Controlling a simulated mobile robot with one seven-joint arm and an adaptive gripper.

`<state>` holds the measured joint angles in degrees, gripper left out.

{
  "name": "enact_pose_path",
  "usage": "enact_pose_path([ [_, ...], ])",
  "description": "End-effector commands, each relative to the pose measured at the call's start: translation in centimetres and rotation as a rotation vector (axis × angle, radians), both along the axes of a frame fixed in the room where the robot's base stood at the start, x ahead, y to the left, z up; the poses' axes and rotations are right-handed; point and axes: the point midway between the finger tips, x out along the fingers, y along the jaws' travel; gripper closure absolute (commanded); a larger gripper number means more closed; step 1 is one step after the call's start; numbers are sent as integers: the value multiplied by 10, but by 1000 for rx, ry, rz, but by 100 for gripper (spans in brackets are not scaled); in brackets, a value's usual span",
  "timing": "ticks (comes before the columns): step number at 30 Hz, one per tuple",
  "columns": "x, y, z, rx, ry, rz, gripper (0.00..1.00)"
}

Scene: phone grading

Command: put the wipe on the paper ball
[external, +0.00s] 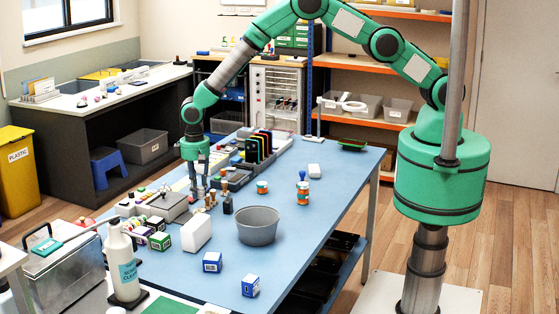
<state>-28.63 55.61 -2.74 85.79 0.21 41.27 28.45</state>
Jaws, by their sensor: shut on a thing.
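My gripper (199,194) points down over the left part of the blue table (335,222), among small items beside a grey box. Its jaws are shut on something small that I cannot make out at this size. I cannot pick out the wipe or the paper ball for certain. A small white object (315,171) lies on the clear part of the table, to the right of my gripper; I cannot tell what it is.
A grey bucket (258,225) and a white block (196,233) stand in front of my gripper. A rack of dark upright slabs (258,148) is behind. The table's right side is mostly free.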

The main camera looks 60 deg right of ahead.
Motion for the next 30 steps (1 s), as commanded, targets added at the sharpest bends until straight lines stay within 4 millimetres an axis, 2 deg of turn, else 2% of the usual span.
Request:
enact_pose_path([
  [5, 0, 0, -4, 0, 1, 0, 89],
  [16, 0, 0, -33, 0, 0, 0, 89],
  [30, -1, 0, -38, 0, 0, 0, 89],
])
